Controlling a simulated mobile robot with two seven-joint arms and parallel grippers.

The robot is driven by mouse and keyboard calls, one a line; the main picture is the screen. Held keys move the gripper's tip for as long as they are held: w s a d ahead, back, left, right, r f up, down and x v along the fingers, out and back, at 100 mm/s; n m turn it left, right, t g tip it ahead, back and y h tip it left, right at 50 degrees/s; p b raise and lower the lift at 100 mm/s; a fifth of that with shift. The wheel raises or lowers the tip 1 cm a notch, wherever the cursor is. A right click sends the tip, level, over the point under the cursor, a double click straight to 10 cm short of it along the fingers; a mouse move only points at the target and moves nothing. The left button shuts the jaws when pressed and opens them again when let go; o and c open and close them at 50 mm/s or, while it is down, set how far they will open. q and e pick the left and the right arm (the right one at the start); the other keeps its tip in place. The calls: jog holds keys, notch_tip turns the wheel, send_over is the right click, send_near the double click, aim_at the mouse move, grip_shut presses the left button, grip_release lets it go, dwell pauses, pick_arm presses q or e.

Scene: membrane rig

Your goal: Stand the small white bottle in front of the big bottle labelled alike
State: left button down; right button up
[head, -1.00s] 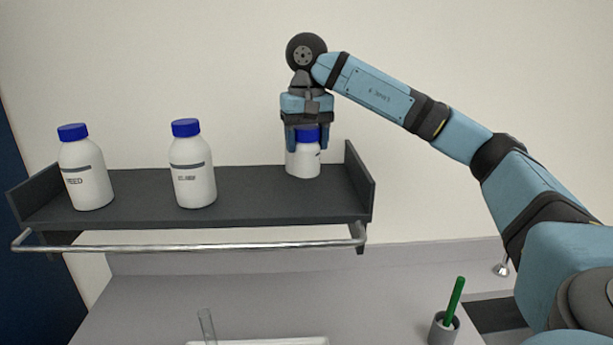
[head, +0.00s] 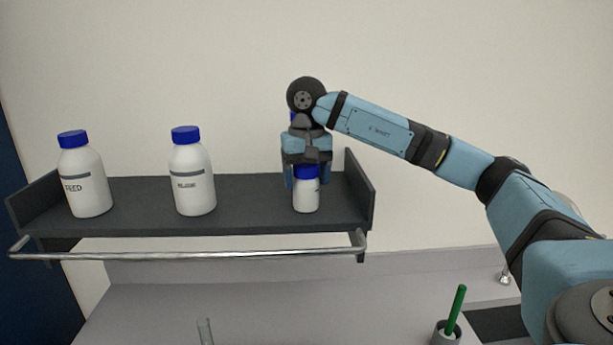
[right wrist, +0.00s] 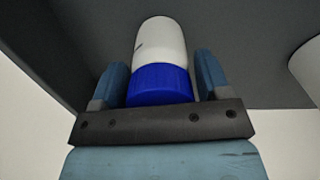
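The small white bottle (head: 307,197) has a blue cap and stands upright on the dark shelf (head: 254,215) near its right end. It also shows in the right wrist view (right wrist: 162,42). My right gripper (head: 306,181) points down over it. Its fingers (right wrist: 168,78) are on either side of the cap, open, with narrow gaps. Two big white bottles with blue caps stand left of it: the far-left one (head: 87,190) is labelled "...EED", and the middle one (head: 193,190) has small, unreadable print. The small bottle's label is mostly turned away. My left gripper is not in view.
A metal rail (head: 190,254) runs along the shelf's front. The shelf's right end wall (head: 359,190) is close to the small bottle. Below are a glass tube (head: 205,331) and a grey cup (head: 444,335) with a green stick (head: 456,309). Shelf between middle and small bottles is clear.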

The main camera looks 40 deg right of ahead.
jog(key=shift+o, duration=0.9)
jog(key=shift+r, duration=0.1)
jog(key=shift+r, duration=0.25)
notch_tip(320, 180, up, 11)
jog(key=shift+f+p, duration=0.1)
jog(key=shift+p, duration=1.15)
jog(key=shift+r, duration=0.45)
jog(key=shift+f, duration=0.1)
